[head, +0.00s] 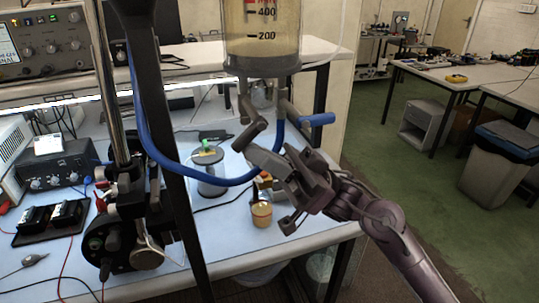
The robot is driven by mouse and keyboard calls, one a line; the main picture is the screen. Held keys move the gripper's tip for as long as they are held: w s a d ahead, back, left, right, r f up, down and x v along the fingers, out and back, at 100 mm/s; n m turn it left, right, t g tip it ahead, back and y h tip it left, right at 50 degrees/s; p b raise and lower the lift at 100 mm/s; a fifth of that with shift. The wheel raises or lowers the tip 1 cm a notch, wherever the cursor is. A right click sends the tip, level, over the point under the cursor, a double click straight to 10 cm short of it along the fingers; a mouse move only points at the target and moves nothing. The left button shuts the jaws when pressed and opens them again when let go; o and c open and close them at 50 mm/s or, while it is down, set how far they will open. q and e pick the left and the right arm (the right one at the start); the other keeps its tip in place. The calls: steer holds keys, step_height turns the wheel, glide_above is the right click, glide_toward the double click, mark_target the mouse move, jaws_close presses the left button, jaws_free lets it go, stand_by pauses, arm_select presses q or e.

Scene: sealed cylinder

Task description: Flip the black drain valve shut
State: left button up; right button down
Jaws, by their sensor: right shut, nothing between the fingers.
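A clear graduated cylinder (262,30) with pale contents hangs at top centre. Under its grey base, the black drain valve (249,135) has its handle slanting down to the left. A blue-handled valve (312,120) sits to its right, its handle pointing right. My right gripper (262,160) comes in from the lower right. It is shut and empty, with its fingertips just below the black handle; I cannot tell whether they touch it. My left gripper is out of view.
A blue hose (215,182) loops below the valves. A dark upright post (165,140) stands left of the cylinder. A small tan cup (261,215) and a grey cylinder with a green top (210,170) stand on the bench (235,245). Open floor lies to the right.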

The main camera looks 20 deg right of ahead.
steer(key=shift+a+r, duration=0.15)
steer(key=shift+a, duration=0.7)
stand_by(0.3)
